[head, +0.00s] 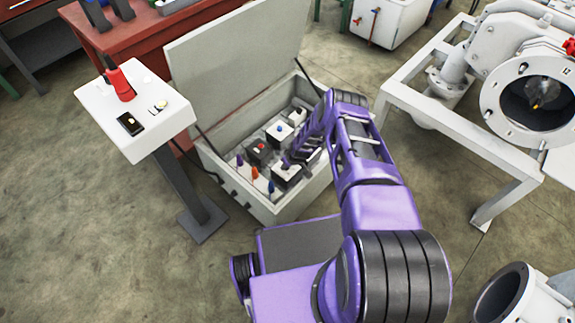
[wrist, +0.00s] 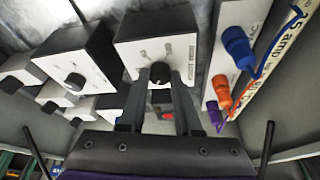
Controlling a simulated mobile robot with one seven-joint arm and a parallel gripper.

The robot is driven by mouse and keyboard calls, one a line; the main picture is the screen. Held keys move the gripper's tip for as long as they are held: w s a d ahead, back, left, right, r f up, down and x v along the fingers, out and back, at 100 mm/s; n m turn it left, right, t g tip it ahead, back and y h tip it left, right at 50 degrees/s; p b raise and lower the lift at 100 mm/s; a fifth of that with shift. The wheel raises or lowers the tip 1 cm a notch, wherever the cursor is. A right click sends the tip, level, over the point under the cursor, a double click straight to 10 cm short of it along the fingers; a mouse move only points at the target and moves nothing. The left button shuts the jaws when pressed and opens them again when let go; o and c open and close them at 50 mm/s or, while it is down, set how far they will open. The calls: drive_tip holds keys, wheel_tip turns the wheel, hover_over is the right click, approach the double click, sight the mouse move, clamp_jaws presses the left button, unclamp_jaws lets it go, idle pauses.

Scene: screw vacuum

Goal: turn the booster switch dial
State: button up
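An open grey box (head: 318,187) holds several small black boxes with white faces. My gripper (head: 289,160) reaches down into it over a front box (head: 284,181). In the wrist view, my gripper (wrist: 160,76) points at a white-faced box (wrist: 152,47) with small printed marks that are too blurred to read. A dark dial (wrist: 160,69) sits at the lower part of that face, between my two fingertips. The fingers stand apart, one on each side of it, and cover part of it. I cannot tell whether they press on it.
Other dial boxes (wrist: 78,62) stand close on the left. A panel with blue, orange and purple plugs (wrist: 236,48) stands on the right. The raised lid (head: 232,62) stands behind the box. A pedestal with a red handle (head: 122,88) is at left.

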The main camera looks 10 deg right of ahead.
clamp_jaws()
drive_tip(key=shift+m, duration=0.3)
drive_tip(key=m, duration=0.1)
drive_tip(key=m+h, duration=0.1)
drive_tip(key=m, duration=0.1)
drive_tip(key=m+h, duration=0.1)
drive_tip(key=m, duration=0.1)
drive_tip(key=shift+a, duration=0.35)
drive_tip(key=m+h, duration=0.1)
drive_tip(key=m, duration=0.2)
drive_tip(key=m+h, duration=0.1)
drive_tip(key=m, duration=0.2)
drive_tip(key=shift+w+a+g, duration=0.1)
drive_tip(key=shift+a+g, duration=0.05)
drive_tip(key=shift+g, duration=0.15)
drive_tip(key=o, duration=0.6)
unclamp_jaws()
drive_tip(key=shift+o, duration=0.2)
